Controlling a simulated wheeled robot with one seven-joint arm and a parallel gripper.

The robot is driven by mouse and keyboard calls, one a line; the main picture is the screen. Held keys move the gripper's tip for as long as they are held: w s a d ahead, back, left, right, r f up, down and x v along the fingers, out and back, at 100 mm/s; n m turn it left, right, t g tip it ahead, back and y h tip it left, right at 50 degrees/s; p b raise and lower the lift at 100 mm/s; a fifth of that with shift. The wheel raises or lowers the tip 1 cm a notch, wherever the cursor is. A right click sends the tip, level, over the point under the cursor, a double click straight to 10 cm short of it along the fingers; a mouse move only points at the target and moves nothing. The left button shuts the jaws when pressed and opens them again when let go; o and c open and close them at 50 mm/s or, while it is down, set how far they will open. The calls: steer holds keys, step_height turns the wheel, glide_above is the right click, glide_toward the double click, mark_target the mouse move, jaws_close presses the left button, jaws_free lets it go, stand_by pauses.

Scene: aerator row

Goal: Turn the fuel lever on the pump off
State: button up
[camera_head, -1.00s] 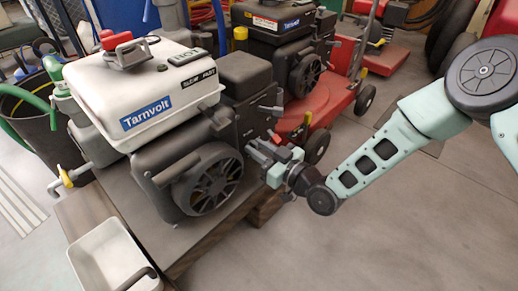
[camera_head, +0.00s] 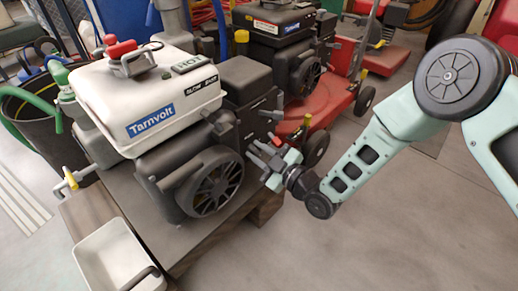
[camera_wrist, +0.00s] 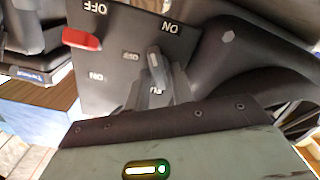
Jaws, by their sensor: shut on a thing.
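The pump (camera_head: 135,95) has a white tank marked Tarnvolt over a dark engine, and stands on a bench. My gripper (camera_head: 258,152) is at the right side of its engine. In the wrist view, a dark panel (camera_wrist: 118,45) carries OFF and ON labels. A grey lever (camera_wrist: 154,62), likely the fuel lever, stands between my gripper's fingers (camera_wrist: 162,92), which are shut on it. A label starting "FU" is partly hidden by the fingers. A red lever (camera_wrist: 82,39) is at the panel's left, apart from the fingers.
A second Tarnvolt machine (camera_head: 285,45) stands behind, near a red wheeled machine (camera_head: 325,105). A white tray (camera_head: 112,250) is at the bench's front. A dark bucket with a green hose (camera_head: 25,110) is at left. The floor at lower right is clear.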

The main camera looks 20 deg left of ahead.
steer(key=n+p, duration=0.1)
steer(key=n, duration=0.5)
steer(key=shift+s+f+n+p, duration=0.1)
steer(key=shift+s+n+p, duration=0.1)
steer(key=shift+n+p, duration=0.15)
steer(key=n, duration=0.1)
steer(key=n+p, duration=0.1)
steer(key=n, duration=0.3)
steer(key=shift+f, duration=0.25)
steer(key=shift+n, duration=0.25)
steer(key=o, duration=0.7)
steer(key=p+v, duration=0.6)
steer(key=v, duration=1.1)
steer(key=shift+s+d+p, duration=0.15)
steer(key=shift+d+p, duration=0.05)
steer(key=shift+p, duration=0.2)
